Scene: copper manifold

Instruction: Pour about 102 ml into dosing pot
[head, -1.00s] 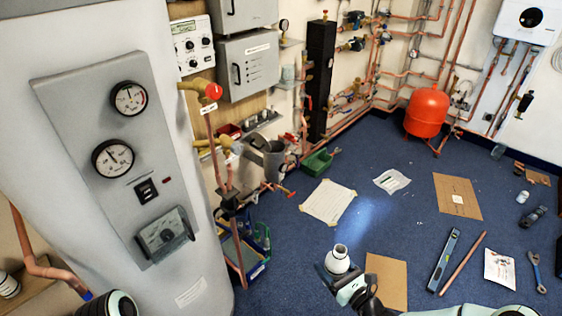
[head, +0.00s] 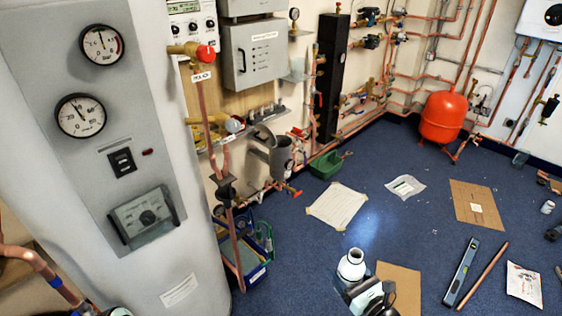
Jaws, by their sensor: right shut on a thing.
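A white bottle (head: 352,264) with an open round neck is upright, or nearly so, at the bottom centre of the head view. My right gripper (head: 362,287) is shut on it, low on its body. The grey cylinder on the wall pipework, with a dark open top, looks like the dosing pot (head: 281,158). It is up and left of the bottle, well apart from it. The level inside the bottle and the inside of the pot cannot be made out.
A large pale cylinder with a gauge panel (head: 122,130) fills the left side. Copper pipes and a red-handled valve (head: 205,53) stick out near the pot. A green tray (head: 326,165) and blue crate (head: 247,265) stand below. Paper sheets (head: 337,205) and a level (head: 461,272) lie on the blue floor.

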